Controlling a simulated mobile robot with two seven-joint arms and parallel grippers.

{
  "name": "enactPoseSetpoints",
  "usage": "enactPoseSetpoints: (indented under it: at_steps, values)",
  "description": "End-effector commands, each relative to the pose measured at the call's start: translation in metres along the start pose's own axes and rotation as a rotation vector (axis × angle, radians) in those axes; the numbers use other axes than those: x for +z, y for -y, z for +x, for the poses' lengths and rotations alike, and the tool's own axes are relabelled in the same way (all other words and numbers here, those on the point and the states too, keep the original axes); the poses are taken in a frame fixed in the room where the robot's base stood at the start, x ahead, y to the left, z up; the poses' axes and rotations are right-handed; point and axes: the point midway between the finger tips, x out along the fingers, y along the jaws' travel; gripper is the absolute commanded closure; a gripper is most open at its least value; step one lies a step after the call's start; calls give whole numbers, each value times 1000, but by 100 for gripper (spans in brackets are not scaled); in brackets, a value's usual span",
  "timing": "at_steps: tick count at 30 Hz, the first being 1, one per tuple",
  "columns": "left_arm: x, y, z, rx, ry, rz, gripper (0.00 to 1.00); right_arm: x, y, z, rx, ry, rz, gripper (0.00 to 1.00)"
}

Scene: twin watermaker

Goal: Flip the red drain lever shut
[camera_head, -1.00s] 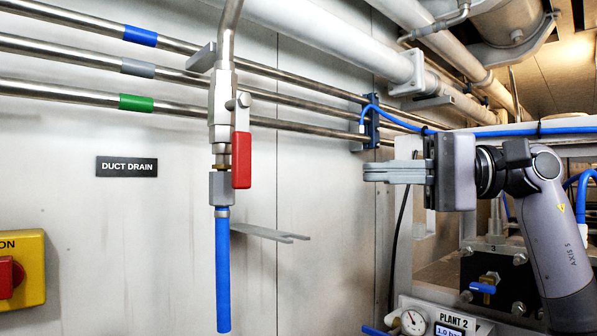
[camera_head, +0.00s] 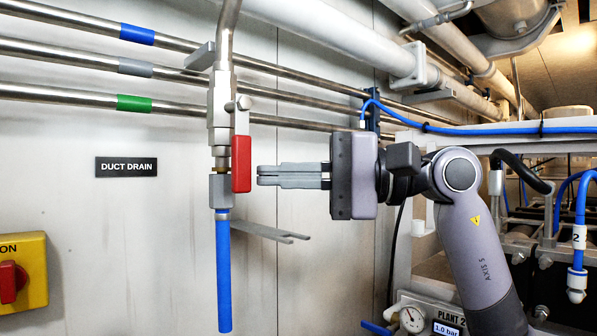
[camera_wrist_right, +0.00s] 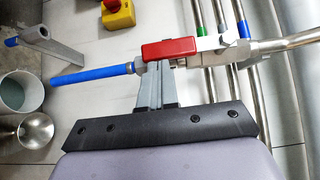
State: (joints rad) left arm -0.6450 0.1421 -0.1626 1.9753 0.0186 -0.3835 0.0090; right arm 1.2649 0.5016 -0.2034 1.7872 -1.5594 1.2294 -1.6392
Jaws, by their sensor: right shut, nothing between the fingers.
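The red drain lever (camera_head: 241,164) hangs straight down from its pivot on the steel valve (camera_head: 220,110), alongside the vertical drain pipe. A blue hose (camera_head: 223,270) runs down below the valve. My right gripper (camera_head: 259,176) points left at the lever's lower part, its fingers closed together and empty. My left gripper is not in view.
A flat metal bracket (camera_head: 262,232) sticks out from the wall below the gripper. Horizontal steel pipes (camera_head: 60,92) run behind the valve. A "DUCT DRAIN" label (camera_head: 126,167) and a yellow box with a red switch (camera_head: 22,272) are on the left. The wall between is clear.

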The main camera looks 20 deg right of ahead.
Motion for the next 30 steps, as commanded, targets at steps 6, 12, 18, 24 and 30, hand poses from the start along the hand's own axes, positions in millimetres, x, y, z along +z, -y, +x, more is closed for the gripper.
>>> enactPoseSetpoints:
  at_steps: [6,12,18,24,30]
  values:
    - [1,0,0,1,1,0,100,0,0,0,0,0,1,100]
    - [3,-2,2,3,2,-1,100,0,-2,0,-7,0,8,100]
    - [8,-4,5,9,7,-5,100,1,-4,1,-37,0,38,100]
    - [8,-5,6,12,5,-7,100,2,-5,2,-55,0,57,100]
    - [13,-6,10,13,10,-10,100,3,-8,3,-86,0,88,100]
